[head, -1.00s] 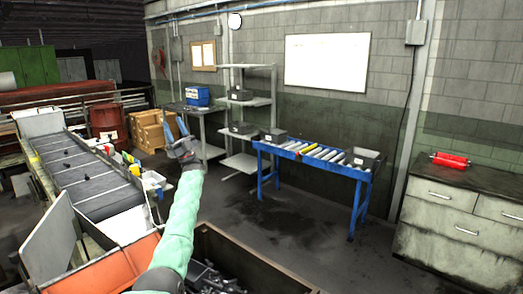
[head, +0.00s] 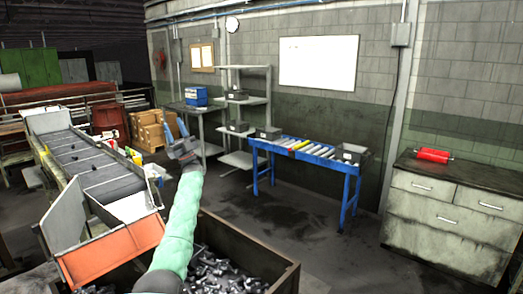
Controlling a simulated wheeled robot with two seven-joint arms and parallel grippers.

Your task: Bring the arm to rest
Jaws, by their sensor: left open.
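My left arm, in a green sleeve, reaches up from the bottom of the head view. My left gripper (head: 179,129) is at its end, with two blue fingers spread apart and nothing between them. It is raised, and the conveyor (head: 90,165) with its orange chute (head: 110,250) lies to its left. My right gripper is out of view.
A bin (head: 283,282) of dark metal parts stands below my arm. A blue roller table (head: 345,168) carries grey boxes, with open shelves (head: 247,112) beside it. A drawer cabinet (head: 450,215) with a red cylinder (head: 434,155) stands at right. The floor between is clear.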

